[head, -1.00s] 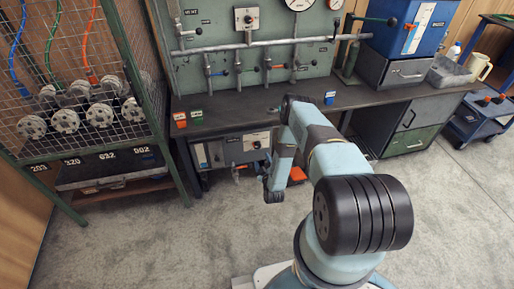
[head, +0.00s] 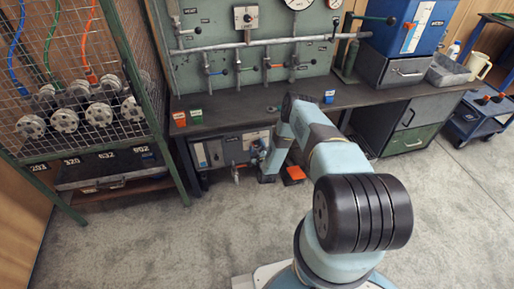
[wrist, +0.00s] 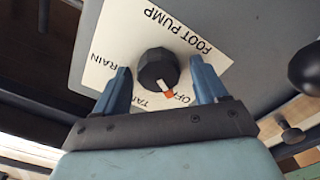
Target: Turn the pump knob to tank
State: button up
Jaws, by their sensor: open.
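The pump knob (wrist: 158,70) is black and faceted, on a white label plate (wrist: 105,62) that reads upside down in the wrist view. The plate shows FOOT PUMP, a partly hidden DRAIN, TANK and OFF. The knob's white and orange pointer is directed down and slightly right, by OFF. My gripper (wrist: 160,66) is open, with one blue finger on each side of the knob and gaps showing between. The left finger and palm cover part of the lettering. In the head view the plate (head: 258,136) sits on the unit under the bench; my arm hides the knob.
The grey unit (head: 225,150) hangs under the dark bench (head: 235,108). A dark round knob (wrist: 307,68) is at the right edge of the wrist view. An orange pedal (head: 293,174) lies on the floor. A wire cage (head: 80,90) stands left. Open floor lies in front.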

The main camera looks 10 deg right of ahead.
jog(key=shift+c, duration=0.2)
jog(key=c, duration=1)
jog(key=shift+m, duration=0.3)
jog(key=m, duration=0.5)
jog(key=shift+m, duration=0.3)
jog(key=m, duration=0.5)
jog(key=shift+d, duration=0.2)
jog(key=shift+m, duration=0.4)
jog(key=o, duration=1)
